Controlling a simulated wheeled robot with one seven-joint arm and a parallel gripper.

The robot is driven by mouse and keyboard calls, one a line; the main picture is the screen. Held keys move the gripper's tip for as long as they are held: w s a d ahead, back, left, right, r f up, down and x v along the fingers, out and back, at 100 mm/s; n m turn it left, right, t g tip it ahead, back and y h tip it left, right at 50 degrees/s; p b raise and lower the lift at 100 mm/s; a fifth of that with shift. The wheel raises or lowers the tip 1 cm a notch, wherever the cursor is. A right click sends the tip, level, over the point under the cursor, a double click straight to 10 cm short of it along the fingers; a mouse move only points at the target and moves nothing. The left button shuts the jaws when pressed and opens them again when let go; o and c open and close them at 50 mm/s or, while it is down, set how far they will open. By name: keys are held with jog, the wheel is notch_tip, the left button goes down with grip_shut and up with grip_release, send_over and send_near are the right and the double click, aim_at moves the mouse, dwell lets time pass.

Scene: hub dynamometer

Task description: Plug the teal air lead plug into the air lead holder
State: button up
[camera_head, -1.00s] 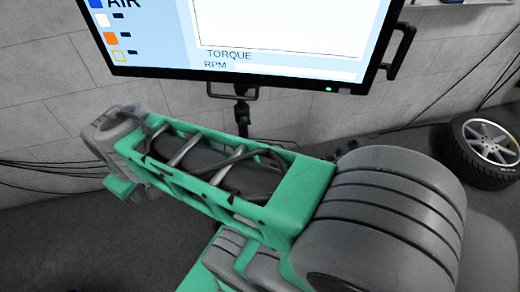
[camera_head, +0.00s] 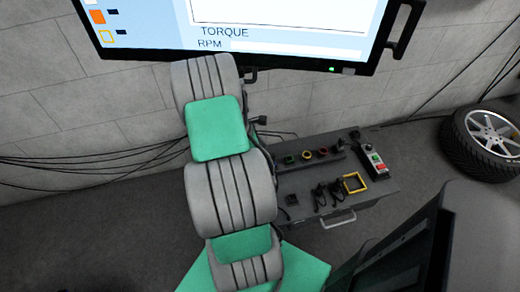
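I cannot make out the teal plug in the head view. I cannot tell which fitting is the air lead holder. A dark grey cabinet (camera_head: 375,200) stands right of my arm. Its top carries a row of small round fittings (camera_head: 307,155) with green, yellow and red colours. Black lead ends (camera_head: 328,193) stand in front of that row, beside a square yellow frame (camera_head: 355,183). My green and grey arm crosses the middle of the view and covers the cabinet's left side. My gripper is not visible.
A monitor (camera_head: 270,48) hangs at the top, against a grey block wall. A grey control box (camera_head: 375,161) with green and red buttons lies at the cabinet's right. A wheel (camera_head: 485,140) stands at far right. Black cables (camera_head: 90,162) run along the wall at left.

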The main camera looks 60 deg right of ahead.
jog(key=b+x, duration=0.3)
jog(key=x, duration=0.4)
jog(key=shift+w+a, duration=0.1)
jog(key=shift+w, duration=0.05)
jog(key=shift+c, duration=0.5)
grip_shut()
jog(key=shift+r, duration=0.2)
jog(key=shift+r+p, duration=1.85)
jog(key=shift+r, duration=0.1)
